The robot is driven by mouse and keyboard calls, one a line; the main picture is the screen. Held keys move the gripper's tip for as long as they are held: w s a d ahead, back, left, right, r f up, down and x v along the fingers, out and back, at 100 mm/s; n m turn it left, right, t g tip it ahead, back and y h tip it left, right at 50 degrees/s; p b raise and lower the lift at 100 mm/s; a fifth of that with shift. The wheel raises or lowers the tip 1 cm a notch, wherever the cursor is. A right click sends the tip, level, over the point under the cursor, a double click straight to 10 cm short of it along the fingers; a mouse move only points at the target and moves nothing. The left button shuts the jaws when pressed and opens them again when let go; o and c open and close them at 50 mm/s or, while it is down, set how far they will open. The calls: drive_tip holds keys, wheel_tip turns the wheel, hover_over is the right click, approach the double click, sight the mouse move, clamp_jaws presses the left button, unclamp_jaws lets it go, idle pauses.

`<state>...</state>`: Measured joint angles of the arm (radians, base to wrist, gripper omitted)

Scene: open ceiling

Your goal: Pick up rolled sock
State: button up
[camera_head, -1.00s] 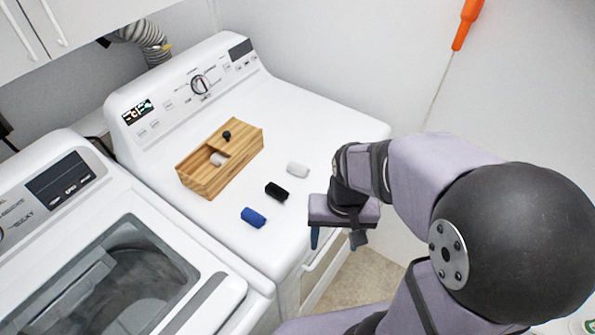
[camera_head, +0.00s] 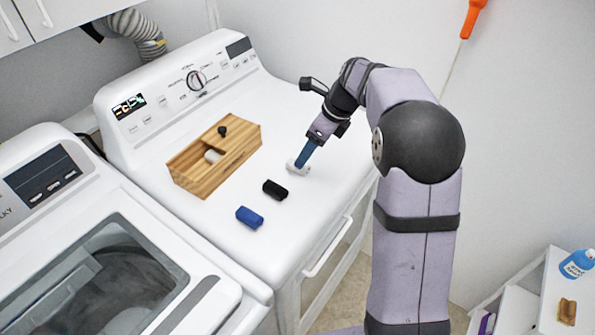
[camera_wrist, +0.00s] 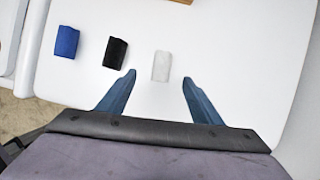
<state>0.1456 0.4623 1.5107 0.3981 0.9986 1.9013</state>
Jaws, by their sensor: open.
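A white rolled sock (camera_head: 296,166) lies on top of the dryer at its right side, partly hidden by my gripper in the head view. The wrist view shows the white sock (camera_wrist: 161,66) just beyond and between my open, empty fingertips. My gripper (camera_head: 302,164) points down at it; its blue fingers also show in the wrist view (camera_wrist: 158,77). A black rolled sock (camera_head: 275,190) and a blue rolled sock (camera_head: 249,217) lie in a row toward the lower left. They also show in the wrist view, black (camera_wrist: 115,52) and blue (camera_wrist: 67,42).
The dryer top (camera_head: 300,110) is clear at the back right. A washer (camera_head: 215,305) stands at the left.

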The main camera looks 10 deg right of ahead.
drive_tip(key=shift+w, duration=0.1)
drive_tip(key=shift+p+x, duration=1.3)
drive_tip(key=shift+x, duration=2.35)
drive_tip(key=c, duration=1.2)
